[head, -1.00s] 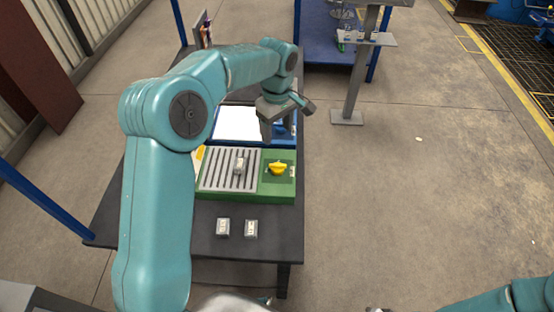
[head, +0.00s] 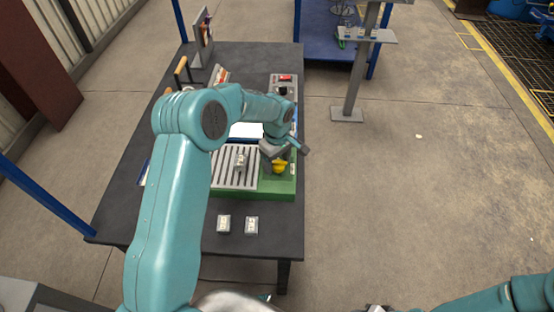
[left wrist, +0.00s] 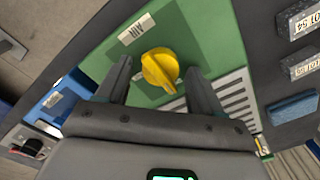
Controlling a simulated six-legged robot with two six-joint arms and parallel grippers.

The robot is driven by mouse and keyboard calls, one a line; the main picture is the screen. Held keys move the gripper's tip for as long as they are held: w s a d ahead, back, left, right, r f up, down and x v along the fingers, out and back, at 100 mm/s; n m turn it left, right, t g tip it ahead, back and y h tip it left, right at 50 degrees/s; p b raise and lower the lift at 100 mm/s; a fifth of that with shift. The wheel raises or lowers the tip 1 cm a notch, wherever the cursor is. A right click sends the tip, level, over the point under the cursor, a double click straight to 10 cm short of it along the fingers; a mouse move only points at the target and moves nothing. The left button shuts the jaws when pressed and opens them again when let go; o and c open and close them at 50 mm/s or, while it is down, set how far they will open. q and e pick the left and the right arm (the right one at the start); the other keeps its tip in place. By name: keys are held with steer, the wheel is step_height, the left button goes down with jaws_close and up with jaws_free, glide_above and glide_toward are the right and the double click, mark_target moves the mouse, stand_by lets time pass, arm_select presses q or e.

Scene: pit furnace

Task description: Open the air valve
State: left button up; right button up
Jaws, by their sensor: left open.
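The air valve is a yellow knob (head: 279,167) on the right part of a green unit (head: 270,195) on the dark table. In the left wrist view the knob (left wrist: 160,70) sits on the green top near a white label, which seems to read AIR. My left gripper (left wrist: 158,68) is open, with one finger to each side of the knob in that view. Contact with the knob cannot be made out. In the head view my left gripper (head: 281,156) is just over and behind the knob, partly covering it. Only a bit of my right gripper (head: 378,309) shows at the bottom edge.
Two labelled grey blocks (head: 224,223) (head: 252,225) lie in front of the unit. A blue-framed white panel (head: 243,130) is behind it.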

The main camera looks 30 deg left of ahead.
arm_select(q)
steer(key=c, duration=1)
steer(key=m+b, duration=0.1)
steer(key=m, duration=0.2)
steer(key=shift+w+b, duration=0.15)
steer(key=shift+b, duration=0.25)
steer(key=m+b, duration=0.1)
steer(key=m, duration=0.3)
steer(key=shift+d+m, duration=0.15)
steer(key=shift+m, duration=0.15)
steer(key=m+b, duration=0.1)
steer(key=m, duration=0.4)
steer(key=shift+w+d, duration=0.1)
steer(key=shift+d, duration=0.05)
steer(key=m, duration=0.4)
steer(key=shift+d+m, duration=0.1)
steer(key=shift+m, duration=0.5)
steer(key=shift+s+f, duration=0.1)
steer(key=shift+s, duration=0.1)
